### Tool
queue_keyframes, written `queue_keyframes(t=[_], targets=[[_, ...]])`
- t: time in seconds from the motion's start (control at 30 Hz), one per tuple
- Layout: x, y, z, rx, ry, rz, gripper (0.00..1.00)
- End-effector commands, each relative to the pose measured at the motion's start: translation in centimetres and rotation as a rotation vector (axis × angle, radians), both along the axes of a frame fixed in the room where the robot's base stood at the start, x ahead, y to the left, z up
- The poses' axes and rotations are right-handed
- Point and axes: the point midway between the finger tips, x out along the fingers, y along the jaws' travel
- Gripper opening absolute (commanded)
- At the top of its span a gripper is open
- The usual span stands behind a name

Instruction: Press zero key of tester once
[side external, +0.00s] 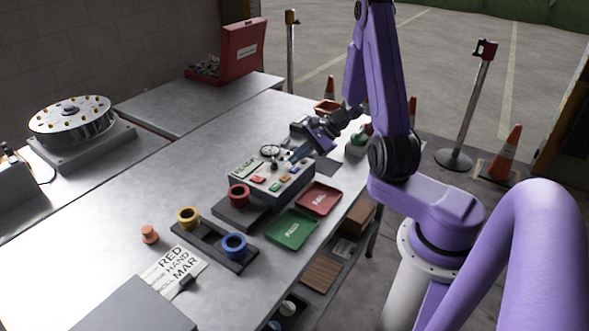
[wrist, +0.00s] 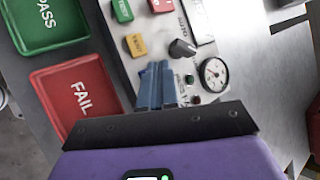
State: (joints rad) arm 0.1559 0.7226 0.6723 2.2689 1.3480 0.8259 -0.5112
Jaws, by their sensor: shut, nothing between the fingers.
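The tester (side external: 272,190) is a grey box on the bench with coloured keys, a display and a dial gauge. In the wrist view its panel (wrist: 150,25) shows a green key (wrist: 122,10), a yellow key (wrist: 135,44), a red key (wrist: 160,5), a dark knob (wrist: 182,48) and the dial (wrist: 213,73). The key lettering is too small to read surely. My gripper (side external: 299,154) is at the tester's far right side, its blue fingers shut and empty. In the wrist view the fingertips (wrist: 158,66) overlap the panel between the yellow key and the knob; contact cannot be told.
A red FAIL tray (side external: 318,198) and a green PASS tray (side external: 291,230) lie along the bench's right edge. A red ring (side external: 239,195) stands before the tester. A yellow ring (side external: 188,218) and blue ring (side external: 234,246) sit on a dark stand.

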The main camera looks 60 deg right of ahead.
Motion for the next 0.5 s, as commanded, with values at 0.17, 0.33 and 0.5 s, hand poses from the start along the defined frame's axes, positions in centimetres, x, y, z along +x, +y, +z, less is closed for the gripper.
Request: queue_keyframes(t=[0.17, 0.33, 0.5], targets=[[0.00, 0.02, -0.45, 0.002, 0.002, 0.000, 0.00], [0.02, 0.02, -0.85, 0.000, 0.000, 0.000, 0.00], [0.01, 0.00, -0.85, 0.000, 0.000, 0.000, 0.00]])
